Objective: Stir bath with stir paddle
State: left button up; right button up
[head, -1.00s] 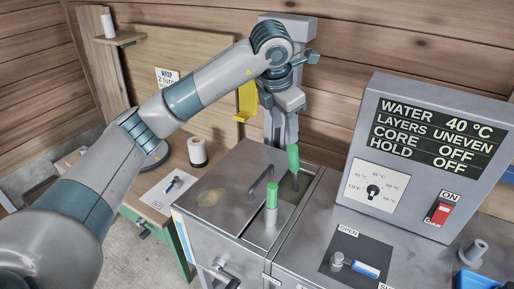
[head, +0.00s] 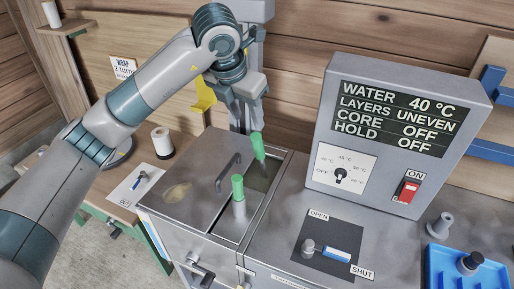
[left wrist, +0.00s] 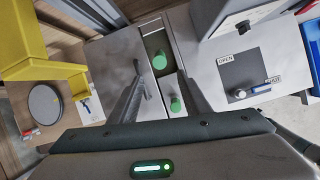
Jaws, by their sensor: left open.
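The bath is a steel tank (head: 187,236) with a lid (head: 178,182) over its left part and a narrow dark opening on the right. Two green handles stand upright there: a rear one (head: 257,145) in the opening and a front one (head: 238,187) on a grey shaft. I cannot tell for sure which is the stir paddle; the lower parts are hidden. My left gripper (head: 246,115) is open and empty, above and just behind the rear handle. In the left wrist view, the rear handle (left wrist: 159,62) shows between the fingers, apart from them. My right gripper is not in view.
A control box (head: 390,140) reads water 40 °C, layers uneven, core off, hold off. A blue valve lever (head: 335,254) lies between OPEN and SHUT. A lid handle (head: 228,172) stands close left of the green handles. A yellow bracket (head: 204,95) is beside my gripper. A blue tray (head: 450,265) is at right.

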pick_arm(q)
jog(key=p, duration=0.2)
send_near(258, 149)
jog(key=shift+w+a+f, duration=0.1)
jog(key=shift+w+f, duration=0.1)
jog(key=shift+w, duration=0.6)
jog(key=p+x, duration=0.3)
jog(key=x, duration=0.6)
jog(key=shift+w+f, duration=0.15)
jog(key=shift+f, duration=0.15)
jog(key=shift+x, duration=0.85)
jog(key=shift+f, duration=0.1)
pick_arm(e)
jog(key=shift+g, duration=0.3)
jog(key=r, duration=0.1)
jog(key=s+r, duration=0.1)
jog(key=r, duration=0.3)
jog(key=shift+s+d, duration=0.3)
pick_arm(q)
grip_shut()
